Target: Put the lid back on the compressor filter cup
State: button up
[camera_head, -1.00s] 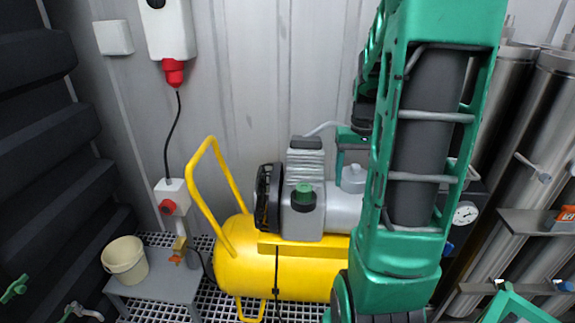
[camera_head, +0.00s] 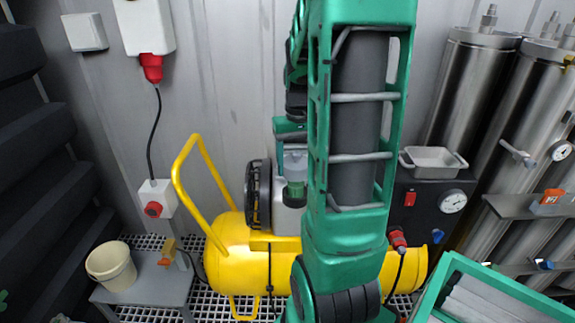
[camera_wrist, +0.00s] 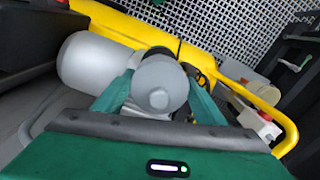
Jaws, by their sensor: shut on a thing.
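My gripper (camera_head: 291,140) points down over the yellow compressor (camera_head: 245,265) and is shut on a grey round lid (camera_head: 295,162). In the wrist view the lid (camera_wrist: 160,85) sits between the two green fingers, its round top facing the camera.
My arm covers the compressor's middle. A metal tray (camera_head: 433,158) lies on a dark box with a gauge (camera_head: 453,201) to the right. The yellow handle (camera_head: 185,170) rises at the left. A bucket (camera_head: 111,266) stands on a low bench. Steel vessels (camera_head: 470,95) stand at the right.

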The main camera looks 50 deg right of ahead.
aim_at(297, 184)
jog(key=shift+f, duration=0.15)
dwell(0.3)
jog(key=shift+f, duration=3.05)
jog(key=shift+s, duration=0.1)
jog(key=shift+f, duration=0.15)
jog(key=o, duration=1.5)
jog(key=shift+c, duration=0.2)
